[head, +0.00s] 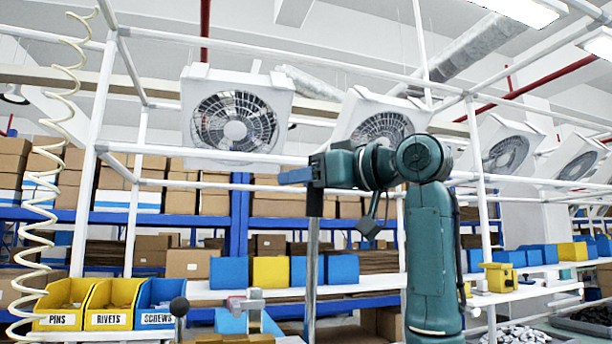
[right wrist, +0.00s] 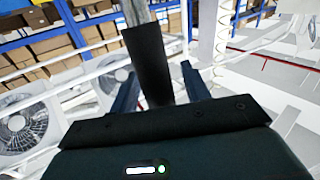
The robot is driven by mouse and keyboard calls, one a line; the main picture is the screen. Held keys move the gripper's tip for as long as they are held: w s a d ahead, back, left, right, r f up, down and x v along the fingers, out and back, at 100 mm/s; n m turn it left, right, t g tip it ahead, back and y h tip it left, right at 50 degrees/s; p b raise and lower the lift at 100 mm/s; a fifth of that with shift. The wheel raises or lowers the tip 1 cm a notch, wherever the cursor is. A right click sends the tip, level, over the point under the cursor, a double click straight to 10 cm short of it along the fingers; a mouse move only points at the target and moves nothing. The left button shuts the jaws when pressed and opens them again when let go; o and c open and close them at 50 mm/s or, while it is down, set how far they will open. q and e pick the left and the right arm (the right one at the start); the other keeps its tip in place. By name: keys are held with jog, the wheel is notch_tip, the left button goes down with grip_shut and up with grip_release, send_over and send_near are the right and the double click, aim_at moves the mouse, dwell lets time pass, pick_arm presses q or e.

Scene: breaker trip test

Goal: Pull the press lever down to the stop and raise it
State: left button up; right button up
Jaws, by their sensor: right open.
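The press lever is a grey metal bar (head: 313,255) standing upright, with a dark grip (head: 315,203) at its top. My right gripper (head: 296,176) is at the height of the grip in the head view, with its blue fingers pointing left. In the right wrist view the dark grip (right wrist: 148,62) lies between the two spread fingers, nearer the left one. The fingers are open, and I cannot tell whether either touches the grip. The lever's lower end is out of the head view. My left gripper is not in view.
Yellow bins (head: 59,303) and a blue bin (head: 158,300) sit at the left. White frame posts and fans (head: 235,121) are behind. A coiled hose (head: 42,200) hangs at the far left.

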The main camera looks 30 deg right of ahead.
jog(key=shift+c, duration=0.4)
grip_shut()
